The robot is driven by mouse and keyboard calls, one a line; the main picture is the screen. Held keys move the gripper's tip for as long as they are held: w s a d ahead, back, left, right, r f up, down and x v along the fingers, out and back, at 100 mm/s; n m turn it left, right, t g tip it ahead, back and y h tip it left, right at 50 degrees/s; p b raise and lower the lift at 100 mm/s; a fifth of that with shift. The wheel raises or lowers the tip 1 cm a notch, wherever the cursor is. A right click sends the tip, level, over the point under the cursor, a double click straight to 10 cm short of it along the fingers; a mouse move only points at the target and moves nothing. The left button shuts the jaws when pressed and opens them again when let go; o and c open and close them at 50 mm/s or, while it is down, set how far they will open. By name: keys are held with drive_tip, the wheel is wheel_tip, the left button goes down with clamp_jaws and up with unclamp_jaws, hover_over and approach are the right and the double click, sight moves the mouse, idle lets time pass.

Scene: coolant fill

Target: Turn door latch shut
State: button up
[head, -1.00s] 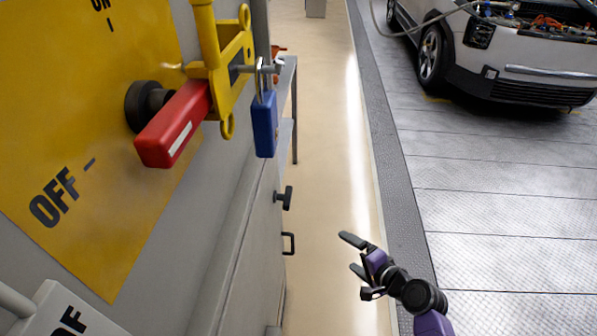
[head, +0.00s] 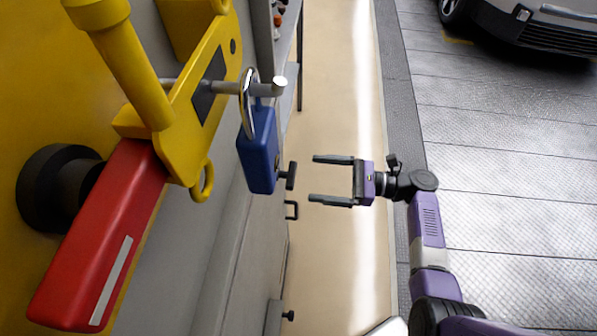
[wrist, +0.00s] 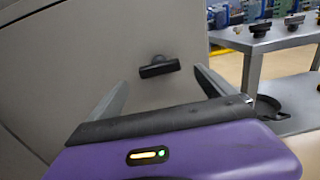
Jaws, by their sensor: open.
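The door latch (head: 291,176) is a small black T-shaped handle on the grey cabinet door, just past the blue padlock. It also shows in the wrist view (wrist: 158,67), its bar lying nearly level between my fingers. My gripper (head: 314,179) is open and empty, its two fingers pointing at the latch from the right with a small gap between. In the wrist view, my fingers (wrist: 160,78) stand either side of the latch and do not appear to touch it.
A black pull handle (head: 291,210) sits below the latch. The yellow lockout bracket (head: 200,110), blue padlock (head: 258,150) and red switch handle (head: 95,240) jut out at the left. A grey bench (wrist: 270,38) stands right of the cabinet. The aisle floor (head: 345,90) is clear.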

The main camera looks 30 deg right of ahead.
sight(286, 175)
drive_tip(key=x, duration=0.6)
drive_tip(key=shift+p, duration=0.35)
drive_tip(key=c, duration=1.4)
drive_tip(key=shift+n, duration=0.3)
drive_tip(key=shift+f+n+b, duration=0.1)
drive_tip(key=shift+n+b, duration=5.65)
drive_tip(key=shift+n, duration=2.95)
